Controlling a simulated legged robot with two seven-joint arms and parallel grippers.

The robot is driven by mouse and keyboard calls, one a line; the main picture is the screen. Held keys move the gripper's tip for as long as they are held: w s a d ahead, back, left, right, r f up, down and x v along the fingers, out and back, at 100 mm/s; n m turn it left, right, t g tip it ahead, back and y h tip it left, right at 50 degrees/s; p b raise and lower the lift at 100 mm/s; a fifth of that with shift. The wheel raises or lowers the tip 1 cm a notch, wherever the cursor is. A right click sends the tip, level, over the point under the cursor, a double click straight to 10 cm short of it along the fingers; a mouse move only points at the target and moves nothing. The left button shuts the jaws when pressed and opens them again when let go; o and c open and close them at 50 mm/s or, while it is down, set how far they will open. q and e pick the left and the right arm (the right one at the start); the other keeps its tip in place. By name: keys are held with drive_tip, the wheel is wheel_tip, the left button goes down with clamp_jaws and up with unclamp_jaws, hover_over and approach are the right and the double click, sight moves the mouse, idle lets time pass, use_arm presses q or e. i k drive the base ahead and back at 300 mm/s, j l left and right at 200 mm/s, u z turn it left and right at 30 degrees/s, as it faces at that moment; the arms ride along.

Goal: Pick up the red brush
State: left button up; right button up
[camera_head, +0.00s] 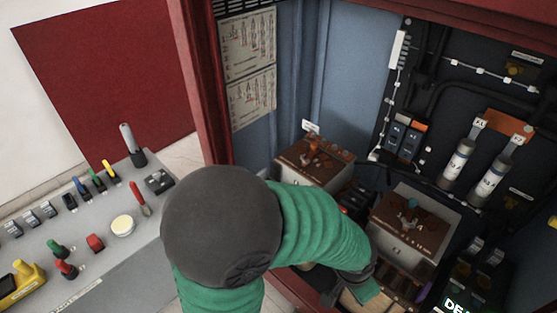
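A slim red-handled tool (140,198) sits on the grey panel at left, beside a round cream disc. It may be the red brush, but it is too small to tell its bristles. My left arm, green with a dark grey joint, rises from the bottom and bends right into the cabinet. My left gripper (352,287) is a dark shape at the arm's far end, low in the cabinet and well to the right of the red-handled tool. Its fingers are mostly hidden, so I cannot tell whether it is open. My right gripper is not in view.
The grey panel (100,250) holds several coloured-handled tools, switches and knobs. The red cabinet frame (205,100) stands between panel and cabinet interior. Inside are two brown-topped boxes (314,162) (412,222) and two white cylinders (458,160) (492,180). My arm's joint is close to the panel's right edge.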

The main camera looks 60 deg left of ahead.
sight(136, 190)
drive_tip(key=k+u, duration=0.1)
drive_tip(key=u, duration=2.95)
